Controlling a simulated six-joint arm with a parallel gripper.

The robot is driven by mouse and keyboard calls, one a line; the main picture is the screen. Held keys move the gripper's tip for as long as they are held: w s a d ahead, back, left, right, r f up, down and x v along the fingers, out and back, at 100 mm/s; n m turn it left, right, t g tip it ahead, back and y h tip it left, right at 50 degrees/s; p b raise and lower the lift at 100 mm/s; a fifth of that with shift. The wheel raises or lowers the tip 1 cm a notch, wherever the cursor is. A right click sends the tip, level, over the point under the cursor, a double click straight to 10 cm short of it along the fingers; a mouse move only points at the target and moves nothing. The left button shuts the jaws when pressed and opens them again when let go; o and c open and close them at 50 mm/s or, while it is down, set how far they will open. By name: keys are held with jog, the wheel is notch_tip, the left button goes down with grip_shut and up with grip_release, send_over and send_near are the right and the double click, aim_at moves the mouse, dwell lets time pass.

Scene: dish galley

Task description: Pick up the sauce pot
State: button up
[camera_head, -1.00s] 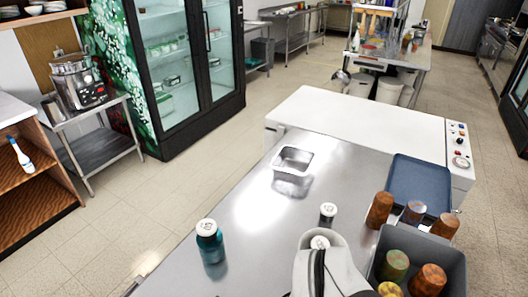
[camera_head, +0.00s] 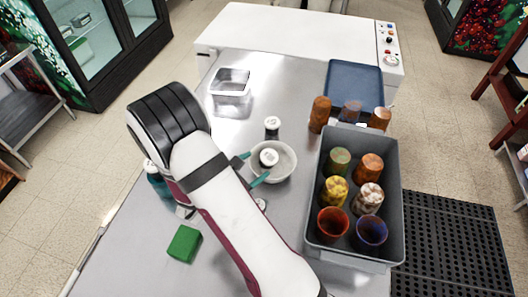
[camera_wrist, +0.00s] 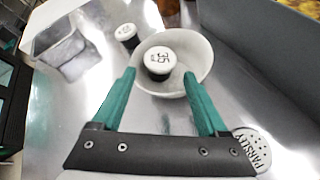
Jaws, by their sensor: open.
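A small dark pot with a white marked lid (camera_head: 268,157) stands inside a pale round bowl (camera_head: 287,168) on the steel counter. It also shows in the wrist view (camera_wrist: 158,57). A second dark pot with a white lid (camera_head: 272,124) stands just behind the bowl; it shows in the wrist view (camera_wrist: 127,35). Which one is the sauce pot I cannot tell. My gripper (camera_head: 252,168) is open and empty, its teal fingers at the bowl's near side. In the wrist view, the fingertips (camera_wrist: 159,76) are either side of the bowl pot's near side; contact is unclear.
A grey bin (camera_head: 393,200) with several coloured cups stands right of the bowl. A steel container (camera_head: 231,84) is at the back left. A teal bottle (camera_head: 156,183) is partly hidden by my arm. A green block (camera_head: 184,244) and a parsley shaker lid (camera_wrist: 252,150) are nearby.

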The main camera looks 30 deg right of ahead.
aim_at(272, 160)
jog(key=x, duration=0.9)
jog(key=c, duration=1.2)
jog(key=shift+n+g, duration=0.3)
jog(key=shift+n, duration=0.2)
jog(key=r, duration=0.9)
jog(key=shift+s+r, duration=0.35)
jog(key=shift+r, duration=0.05)
jog(key=shift+n+y, duration=0.3)
jog(key=shift+n, duration=0.4)
jog(key=f, duration=1)
jog(key=shift+s, duration=0.35)
